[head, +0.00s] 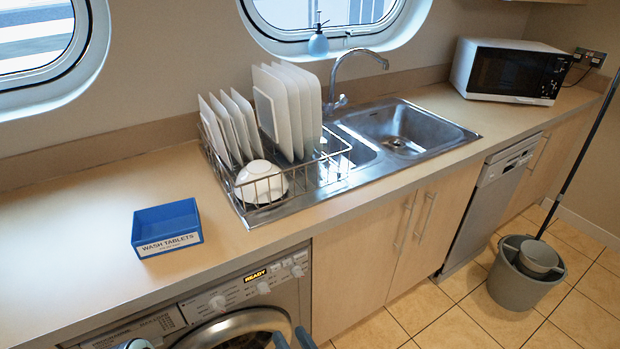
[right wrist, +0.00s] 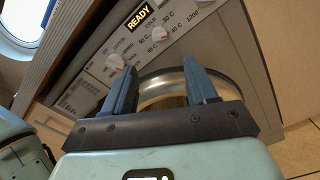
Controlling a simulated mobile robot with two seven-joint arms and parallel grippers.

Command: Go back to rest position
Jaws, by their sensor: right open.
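My right gripper (head: 293,340) is at the bottom edge of the head view, in front of the washing machine (head: 240,300). In the right wrist view its two blue-grey fingers (right wrist: 164,90) stand apart with nothing between them. Behind the fingers are the machine's round door (right wrist: 165,90) and its dial panel with a lit READY sign (right wrist: 139,17). No gap or contact with the machine can be judged for certain. My left gripper's fingers are not seen; only a small pale rounded part, probably of my left arm, shows at the bottom left of the head view.
A blue WASH TABLETS box (head: 167,245) sits on the counter (head: 60,245). A wire rack (head: 215,150) holds white plates and an upturned bowl (head: 262,182) by the sink (head: 400,130). A microwave (head: 508,70) stands far right. A mop bucket (head: 520,285) is on the tiled floor.

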